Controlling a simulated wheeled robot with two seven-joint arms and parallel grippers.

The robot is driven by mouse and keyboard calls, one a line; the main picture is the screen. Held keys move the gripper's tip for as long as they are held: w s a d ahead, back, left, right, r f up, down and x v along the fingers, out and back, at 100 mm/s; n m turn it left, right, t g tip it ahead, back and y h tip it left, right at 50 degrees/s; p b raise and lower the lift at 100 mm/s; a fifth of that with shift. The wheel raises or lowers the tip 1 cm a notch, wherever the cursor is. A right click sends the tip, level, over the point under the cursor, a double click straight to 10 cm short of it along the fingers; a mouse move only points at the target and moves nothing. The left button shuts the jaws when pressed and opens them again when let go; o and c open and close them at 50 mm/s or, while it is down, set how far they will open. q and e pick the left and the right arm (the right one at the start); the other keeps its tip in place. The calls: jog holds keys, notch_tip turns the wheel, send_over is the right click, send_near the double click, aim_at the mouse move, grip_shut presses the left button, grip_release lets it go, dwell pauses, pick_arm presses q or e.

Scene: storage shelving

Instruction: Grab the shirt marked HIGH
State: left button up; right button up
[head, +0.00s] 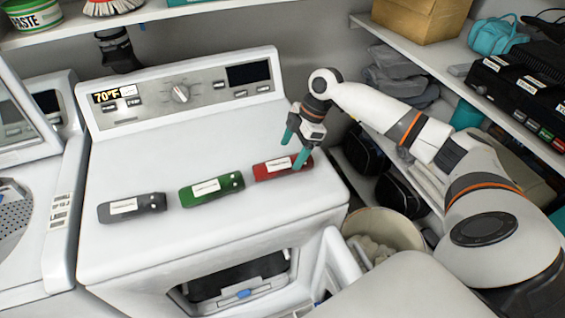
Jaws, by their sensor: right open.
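I cannot make out a shirt marked HIGH. Folded grey cloth (398,82) lies on the right-hand shelving behind my right arm, with no mark that I can read. My right gripper (294,148) is open, with teal fingers pointing down over the back right of the white machine top. One fingertip overlaps the right end of a red labelled item (268,172) in the picture; I cannot tell if they touch. A green labelled item (212,188) and a dark grey one (132,208) lie to its left. Their labels are too small to read. My left gripper is not in view.
The white machine (160,255) has a control panel at its back and an open front. Another machine with a raised lid (20,115) stands left. A bin (388,222) stands right of the front. A cardboard box (422,18) and black devices (525,95) sit on shelves at right.

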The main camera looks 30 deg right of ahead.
aim_at(286, 159)
jog(key=p+x, duration=0.1)
jog(key=x, duration=0.2)
jog(key=shift+a+f+p, duration=0.2)
jog(key=shift+a+p, duration=0.15)
jog(key=shift+a, duration=0.1)
jog(key=shift+w+a+f, duration=0.1)
jog(key=shift+a+f, duration=0.05)
jog(key=shift+f, duration=0.35)
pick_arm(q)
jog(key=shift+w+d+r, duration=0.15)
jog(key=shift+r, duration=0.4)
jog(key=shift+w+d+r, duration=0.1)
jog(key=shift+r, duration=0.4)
pick_arm(e)
jog(key=c, duration=1.2)
